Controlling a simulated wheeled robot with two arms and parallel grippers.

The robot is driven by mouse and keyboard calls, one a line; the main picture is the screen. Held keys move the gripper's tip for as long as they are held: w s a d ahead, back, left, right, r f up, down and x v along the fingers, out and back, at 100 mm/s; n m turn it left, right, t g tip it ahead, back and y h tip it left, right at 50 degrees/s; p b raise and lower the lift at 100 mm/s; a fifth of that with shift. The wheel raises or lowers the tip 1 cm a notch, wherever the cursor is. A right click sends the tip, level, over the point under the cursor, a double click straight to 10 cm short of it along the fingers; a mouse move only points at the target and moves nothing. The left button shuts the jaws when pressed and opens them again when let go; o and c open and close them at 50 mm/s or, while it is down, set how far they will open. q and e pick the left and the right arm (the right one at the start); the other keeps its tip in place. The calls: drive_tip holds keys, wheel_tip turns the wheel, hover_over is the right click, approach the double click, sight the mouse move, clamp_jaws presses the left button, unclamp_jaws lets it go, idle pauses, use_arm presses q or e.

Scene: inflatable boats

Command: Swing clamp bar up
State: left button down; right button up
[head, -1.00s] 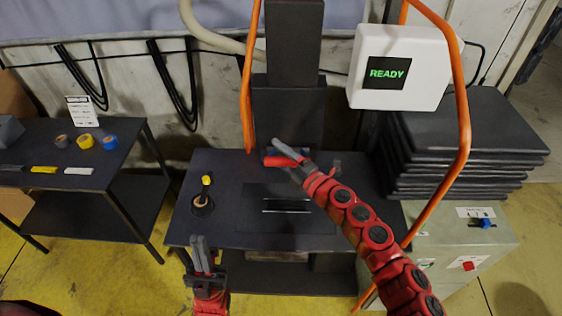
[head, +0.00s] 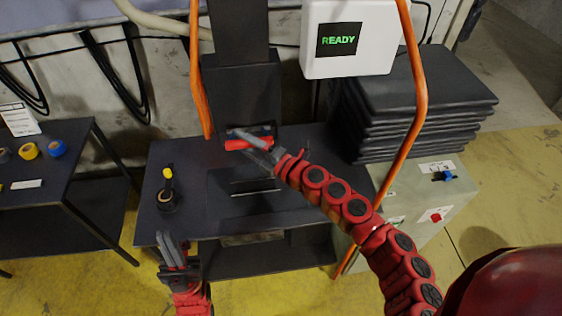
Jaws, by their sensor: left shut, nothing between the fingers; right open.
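A short red bar (head: 240,144), likely the clamp bar's grip, lies level at the foot of the black press column (head: 245,95), at the back of the dark bench. My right gripper (head: 242,141) is open, with its grey fingers at the red bar's right part. I cannot tell whether they touch it. The fingers hide part of the bar and its mount. My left gripper (head: 166,238) is shut and empty, low over the bench's front left edge, well away from the bar.
The dark bench (head: 300,160) has a slotted plate (head: 255,207) in front of the press and a yellow-topped tool (head: 167,190) at left. Orange hoses (head: 413,110) hang on both sides. A READY display (head: 347,38), stacked black mats (head: 425,100) and a control box (head: 420,205) stand right.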

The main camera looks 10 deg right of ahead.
drive_tip(key=b+v, duration=0.2)
drive_tip(key=v, duration=1.3)
drive_tip(key=shift+w+d, duration=0.2)
drive_tip(key=shift+d, duration=0.05)
